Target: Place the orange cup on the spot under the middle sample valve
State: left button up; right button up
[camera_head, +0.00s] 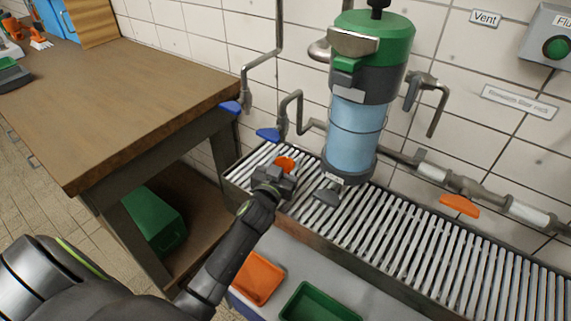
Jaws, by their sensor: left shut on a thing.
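My left gripper (278,180) reaches in over the left end of the slatted drain grate (400,240). It is shut on the orange cup (286,163), of which only a small orange part shows beyond the jaws. I cannot tell whether the cup touches the slats. Just above and left of the cup is a valve with a blue handle (267,134) on a bent pipe. Another blue handle (231,107) is farther left. A grey handle (326,197) sits below the filter. I cannot tell which is the middle sample valve, and no marked spot shows. My right gripper is not in view.
The filter housing (357,125), green on top with a clear blue body, stands right of the gripper. An orange handle (460,205) is on the right pipe. A wooden bench (130,100) is at left. Orange (258,278) and green (318,303) bins are below the grate's front edge.

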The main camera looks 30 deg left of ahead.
pick_arm(q)
jog(key=shift+f, duration=0.15)
jog(key=o, duration=1)
jog(key=shift+c, duration=0.2)
